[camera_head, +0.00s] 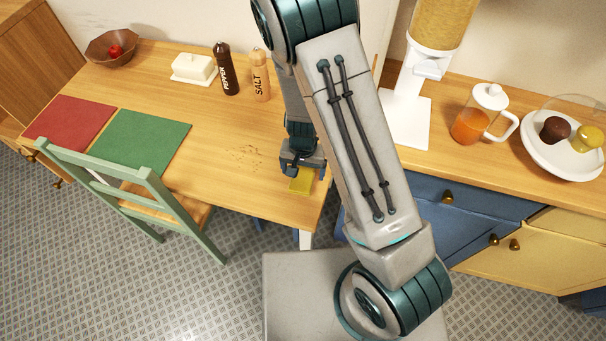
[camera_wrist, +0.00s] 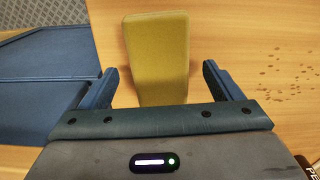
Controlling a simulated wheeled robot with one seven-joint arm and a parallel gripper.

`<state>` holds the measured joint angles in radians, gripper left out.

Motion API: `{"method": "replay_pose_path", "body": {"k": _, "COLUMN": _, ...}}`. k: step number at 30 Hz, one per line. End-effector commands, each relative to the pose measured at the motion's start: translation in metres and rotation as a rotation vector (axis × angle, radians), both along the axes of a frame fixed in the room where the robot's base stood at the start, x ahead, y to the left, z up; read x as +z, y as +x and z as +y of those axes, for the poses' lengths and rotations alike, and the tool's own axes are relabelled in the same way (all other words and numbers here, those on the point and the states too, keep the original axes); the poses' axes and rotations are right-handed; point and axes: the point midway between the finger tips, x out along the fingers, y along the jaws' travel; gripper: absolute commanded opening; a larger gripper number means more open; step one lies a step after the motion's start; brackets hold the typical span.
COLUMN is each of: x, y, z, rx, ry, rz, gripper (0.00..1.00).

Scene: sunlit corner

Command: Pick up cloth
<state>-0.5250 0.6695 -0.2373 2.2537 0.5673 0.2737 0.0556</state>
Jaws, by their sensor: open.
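The cloth (camera_wrist: 155,55) is a yellow rectangular piece with rounded corners, lying on the wooden table. In the head view the cloth (camera_head: 301,181) shows near the table's right front corner, partly hidden by my arm. My gripper (camera_head: 301,163) is right over it. In the wrist view my gripper (camera_wrist: 160,78) is open, with one dark blue finger on each side of the cloth and a gap to both. The near end of the cloth is hidden behind the gripper body. I cannot tell how high the fingers are above the table.
Brown crumbs (camera_head: 250,154) lie on the wooden table (camera_head: 215,125) left of the gripper. Pepper (camera_head: 226,70) and salt (camera_head: 260,75) mills stand behind. A green chair (camera_head: 150,190) stands at the front. A blue drawer cabinet (camera_head: 440,200) is to the right.

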Motion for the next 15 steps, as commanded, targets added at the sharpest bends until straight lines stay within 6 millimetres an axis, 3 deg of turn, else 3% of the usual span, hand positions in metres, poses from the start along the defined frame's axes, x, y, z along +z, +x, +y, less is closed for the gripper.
{"method": "replay_pose_path", "body": {"k": 3, "x": -0.0100, "y": -0.0003, "z": 0.0001, "rx": -0.002, "ry": 0.000, "rz": 0.001, "gripper": 0.85}}
{"method": "replay_pose_path", "body": {"k": 11, "x": -0.0116, "y": 0.0003, "z": 0.0003, "rx": 0.000, "ry": 0.001, "rz": -0.001, "gripper": 0.85}}
{"method": "replay_pose_path", "body": {"k": 15, "x": -0.0115, "y": 0.0003, "z": 0.0003, "rx": 0.000, "ry": 0.001, "rz": -0.001, "gripper": 0.49}}
